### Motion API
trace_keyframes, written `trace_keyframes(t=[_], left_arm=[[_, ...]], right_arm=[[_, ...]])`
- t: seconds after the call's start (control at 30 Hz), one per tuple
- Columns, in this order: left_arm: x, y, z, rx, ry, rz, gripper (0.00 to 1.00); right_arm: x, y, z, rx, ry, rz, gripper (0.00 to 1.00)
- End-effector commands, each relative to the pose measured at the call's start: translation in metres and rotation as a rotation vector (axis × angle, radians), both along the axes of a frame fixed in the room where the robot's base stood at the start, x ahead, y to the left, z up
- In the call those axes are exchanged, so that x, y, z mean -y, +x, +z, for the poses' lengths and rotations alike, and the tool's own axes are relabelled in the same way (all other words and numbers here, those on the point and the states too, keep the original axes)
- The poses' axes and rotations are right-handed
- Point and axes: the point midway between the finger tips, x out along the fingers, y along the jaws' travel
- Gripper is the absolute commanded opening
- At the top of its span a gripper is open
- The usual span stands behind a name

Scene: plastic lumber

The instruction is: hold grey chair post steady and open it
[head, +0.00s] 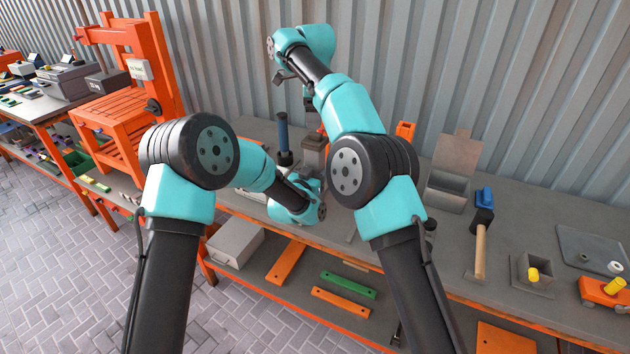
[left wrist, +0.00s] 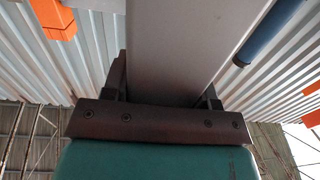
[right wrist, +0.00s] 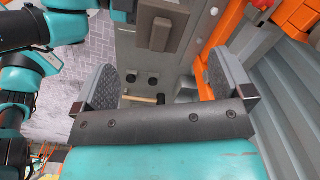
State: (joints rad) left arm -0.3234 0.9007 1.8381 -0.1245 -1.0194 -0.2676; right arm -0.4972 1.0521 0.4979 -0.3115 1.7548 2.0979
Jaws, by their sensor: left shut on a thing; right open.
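The grey chair post (head: 313,150) stands on the bench, partly hidden behind my arms in the head view. It fills the upper middle of the left wrist view (left wrist: 178,50), between the jaws. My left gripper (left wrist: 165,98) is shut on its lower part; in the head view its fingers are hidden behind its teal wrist. My right gripper (head: 284,77) is open and empty, raised above and behind the post. In the right wrist view a grey-brown block (right wrist: 156,28), apparently the post from above, lies beyond the open fingers (right wrist: 162,80), apart from them.
The corrugated wall (head: 530,80) rises close behind the bench.

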Motion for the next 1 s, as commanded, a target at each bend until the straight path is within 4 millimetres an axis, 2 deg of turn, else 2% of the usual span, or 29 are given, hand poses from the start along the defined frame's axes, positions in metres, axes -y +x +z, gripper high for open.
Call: trace_keyframes(t=[0.17,0.37,1.0], left_arm=[[0.0,0.0,0.0,0.0,0.0,0.0,0.1],[0.0,0.0,0.0,0.0,0.0,0.0,0.1],[0.0,0.0,0.0,0.0,0.0,0.0,0.1]], right_arm=[[0.0,0.0,0.001,0.001,0.001,0.025,0.96],[0.001,0.0,0.003,0.003,0.007,0.167,0.96],[0.005,-0.002,0.018,0.037,0.027,0.987,0.96]])
